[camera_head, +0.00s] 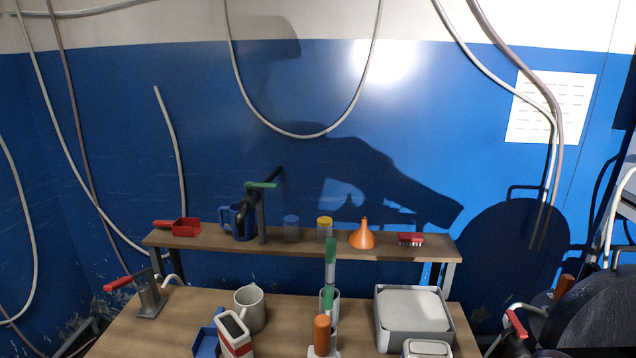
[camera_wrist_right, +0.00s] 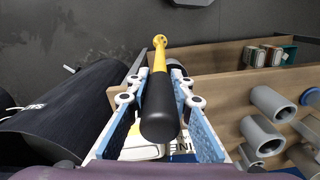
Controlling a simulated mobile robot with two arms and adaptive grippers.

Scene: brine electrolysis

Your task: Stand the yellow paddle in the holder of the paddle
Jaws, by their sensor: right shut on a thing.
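The yellow paddle (camera_wrist_right: 159,55) shows in the right wrist view with its black handle (camera_wrist_right: 160,108) towards the camera. My right gripper (camera_wrist_right: 160,95) is shut on the black handle, one blue finger on each side. Its yellow end points away over the dark floor. Grey tube-shaped holders (camera_wrist_right: 263,134) stand to the right of the gripper in the wrist view, apart from the paddle. I cannot tell which one is the paddle's holder. In the head view, green-handled (camera_head: 330,252) and orange-handled (camera_head: 322,333) tools stand on the table among grey tubes. My left gripper is not in view.
A mug (camera_head: 249,307), a blue tray (camera_head: 207,340), a grey box (camera_head: 414,335) and a red-handled stand (camera_head: 149,298) crowd the table (camera_head: 185,322). The shelf (camera_head: 290,247) behind holds a blue jug, an orange funnel (camera_head: 362,236) and a red brush.

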